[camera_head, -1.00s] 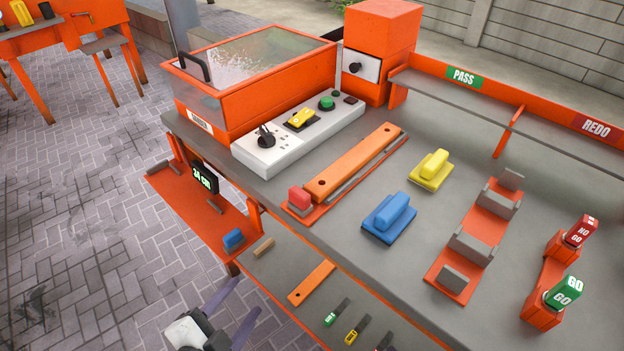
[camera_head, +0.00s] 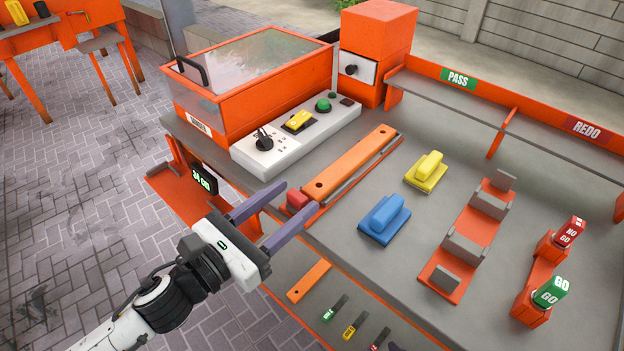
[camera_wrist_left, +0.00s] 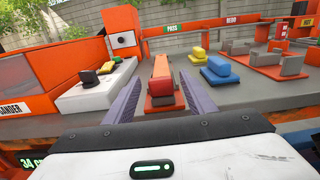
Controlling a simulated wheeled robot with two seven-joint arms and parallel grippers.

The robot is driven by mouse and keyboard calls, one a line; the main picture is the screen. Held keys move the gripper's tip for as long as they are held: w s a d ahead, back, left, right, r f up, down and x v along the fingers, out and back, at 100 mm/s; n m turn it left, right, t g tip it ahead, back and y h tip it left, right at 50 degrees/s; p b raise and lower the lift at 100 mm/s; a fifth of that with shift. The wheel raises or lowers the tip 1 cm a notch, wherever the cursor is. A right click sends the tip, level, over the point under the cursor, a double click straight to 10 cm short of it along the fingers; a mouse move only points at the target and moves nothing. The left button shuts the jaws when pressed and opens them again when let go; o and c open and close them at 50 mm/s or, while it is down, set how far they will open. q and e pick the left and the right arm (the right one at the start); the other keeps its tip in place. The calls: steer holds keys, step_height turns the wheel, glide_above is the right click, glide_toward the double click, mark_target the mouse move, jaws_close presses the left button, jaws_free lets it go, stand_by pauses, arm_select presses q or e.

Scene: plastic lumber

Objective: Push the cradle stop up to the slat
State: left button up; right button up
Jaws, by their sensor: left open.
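The cradle stop, a small red block (camera_head: 297,199), sits at the near end of the cradle, in line with the orange slat (camera_head: 350,163). The slat lies lengthwise in the cradle beside a grey rail. In the wrist view the red block (camera_wrist_left: 160,101) stands in front of the slat (camera_wrist_left: 161,68); I cannot tell how wide any gap between them is. My left gripper (camera_head: 299,197) is open and empty, its fingers pointing along the slat, one on each side of the block in the picture. Contact with the block cannot be made out. My right gripper is not seen.
A white control panel (camera_head: 264,143) with a knob and buttons is left of the slat, beside the orange sander box (camera_head: 268,84). Blue (camera_head: 385,215) and yellow (camera_head: 425,170) handled blocks stand to the right. An orange fixture (camera_head: 463,248) lies farther right.

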mark_target(301, 193)
arm_select(q)
steer(key=x, duration=0.6)
steer(key=shift+w+d+f, duration=0.1)
steer(key=shift+d, duration=0.05)
steer(key=shift+c, duration=0.4)
jaws_close()
